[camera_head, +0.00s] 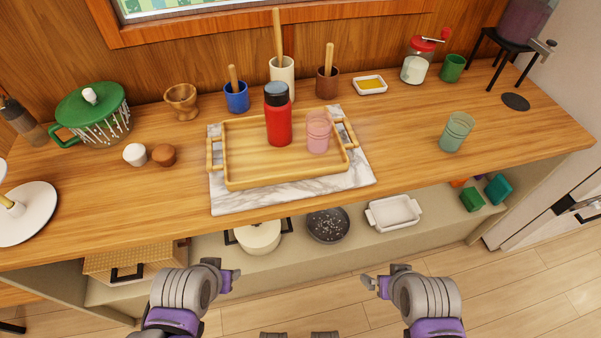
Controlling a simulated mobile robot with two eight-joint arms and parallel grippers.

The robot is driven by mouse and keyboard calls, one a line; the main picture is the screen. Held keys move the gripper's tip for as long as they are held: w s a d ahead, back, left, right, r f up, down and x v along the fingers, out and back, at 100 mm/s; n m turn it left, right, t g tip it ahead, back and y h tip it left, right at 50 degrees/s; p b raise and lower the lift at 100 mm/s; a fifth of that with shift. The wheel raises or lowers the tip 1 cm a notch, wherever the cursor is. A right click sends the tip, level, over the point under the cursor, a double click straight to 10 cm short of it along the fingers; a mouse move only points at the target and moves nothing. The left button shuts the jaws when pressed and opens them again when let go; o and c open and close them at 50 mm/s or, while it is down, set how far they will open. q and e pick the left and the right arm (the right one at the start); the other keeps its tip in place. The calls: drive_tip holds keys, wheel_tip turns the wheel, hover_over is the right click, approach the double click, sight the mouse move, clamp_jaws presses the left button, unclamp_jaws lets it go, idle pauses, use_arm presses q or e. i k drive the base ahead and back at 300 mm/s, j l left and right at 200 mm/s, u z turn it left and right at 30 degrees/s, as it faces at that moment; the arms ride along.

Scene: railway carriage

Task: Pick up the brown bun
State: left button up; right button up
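The brown bun (164,155) appears as a small, round brown item on the wooden counter at the left. It sits just right of a similar small white item (135,155), with little space between them. My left gripper (236,279) is low in the picture, in front of the counter and well below and right of the bun. My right gripper (369,283) is low and right of centre, farther from the bun. Both grippers are away from the bun and nothing shows held in them. Their finger gaps are not clear from this angle.
A green-lidded pot (91,113) and a wooden goblet (181,102) stand behind the bun. Right of it, a wooden tray (240,180) on a marble slab (290,197) holds a red bottle (278,120) and pink glass (317,134). Counter in front of the bun is clear.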

sight(164, 155)
drive_tip(key=u, duration=1.25)
